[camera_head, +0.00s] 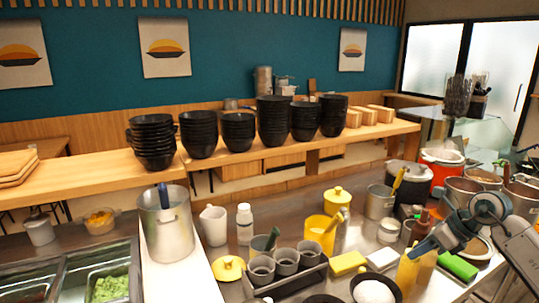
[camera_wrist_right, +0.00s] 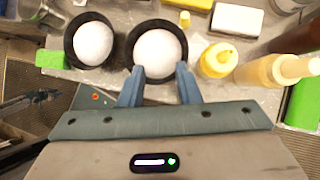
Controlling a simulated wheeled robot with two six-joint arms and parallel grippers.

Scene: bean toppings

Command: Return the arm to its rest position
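My right gripper (camera_head: 424,246) comes in from the right in the head view, above the right part of the steel counter. In the right wrist view my right gripper (camera_wrist_right: 160,70) has its two blue-grey fingers apart with nothing held between them. Below its fingertips is a black bowl (camera_wrist_right: 134,34) with a white mound in it. A second such bowl (camera_wrist_right: 71,38) stands to its left. In the head view one bowl with a white mound (camera_head: 374,291) shows at the bottom edge. My left gripper does not show in either view.
A yellow squeeze bottle (camera_wrist_right: 217,60) stands close right of the fingers. Grey cups (camera_head: 286,260), a yellow block (camera_head: 347,263), a green block (camera_head: 458,267) and a red pot (camera_head: 440,170) crowd the counter. A tall steel pot (camera_head: 166,225) stands left; stacked black bowls (camera_head: 273,120) line the shelf.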

